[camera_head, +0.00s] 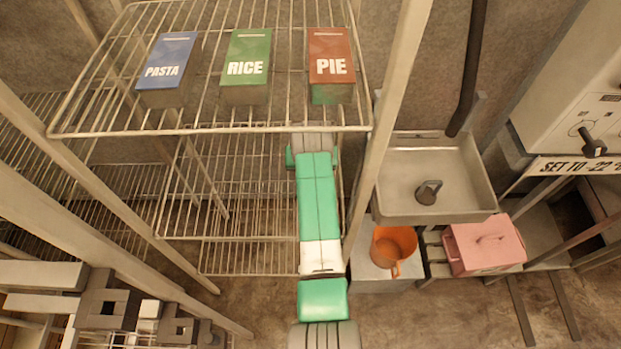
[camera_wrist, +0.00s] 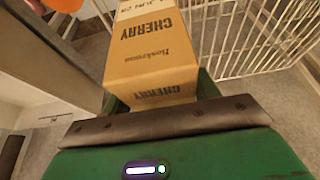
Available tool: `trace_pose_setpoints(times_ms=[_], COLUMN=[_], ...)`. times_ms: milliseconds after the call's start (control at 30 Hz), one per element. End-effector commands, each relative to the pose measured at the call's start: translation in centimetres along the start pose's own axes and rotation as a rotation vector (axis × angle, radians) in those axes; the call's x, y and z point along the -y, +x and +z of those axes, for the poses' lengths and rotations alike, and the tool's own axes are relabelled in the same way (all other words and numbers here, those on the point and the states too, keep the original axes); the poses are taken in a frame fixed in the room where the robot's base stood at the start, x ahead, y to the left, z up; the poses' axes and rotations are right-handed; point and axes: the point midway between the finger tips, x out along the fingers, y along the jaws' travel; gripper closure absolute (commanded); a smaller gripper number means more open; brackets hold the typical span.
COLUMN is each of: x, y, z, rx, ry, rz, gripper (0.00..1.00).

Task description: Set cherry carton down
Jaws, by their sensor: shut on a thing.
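The cherry carton (camera_wrist: 150,60) is a tan cardboard box with "CHERRY" printed on its faces, seen close up in the wrist view. My gripper (camera_wrist: 158,95) is shut on it, with green fingers at its two sides near its lower end. I cannot make out the carton in the head view, where my green and white arm reaches up toward the wire rack (camera_head: 205,131). What lies directly under the carton is hidden.
Lower wire shelves show bare stretches. Right of the rack post are an orange jug (camera_head: 393,247), a metal sink (camera_head: 435,180) and a pink box (camera_head: 485,246).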

Motion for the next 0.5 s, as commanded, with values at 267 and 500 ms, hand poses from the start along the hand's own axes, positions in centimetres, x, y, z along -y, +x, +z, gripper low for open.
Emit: trace_pose_setpoints(times_ms=[267,500], x=[0.0,0.0], y=[1.2,5.3], z=[0.5,1.8], rx=[-0.002,-0.003], ry=[0.000,0.000], rz=[0.000,0.000], gripper=[0.78,0.78])
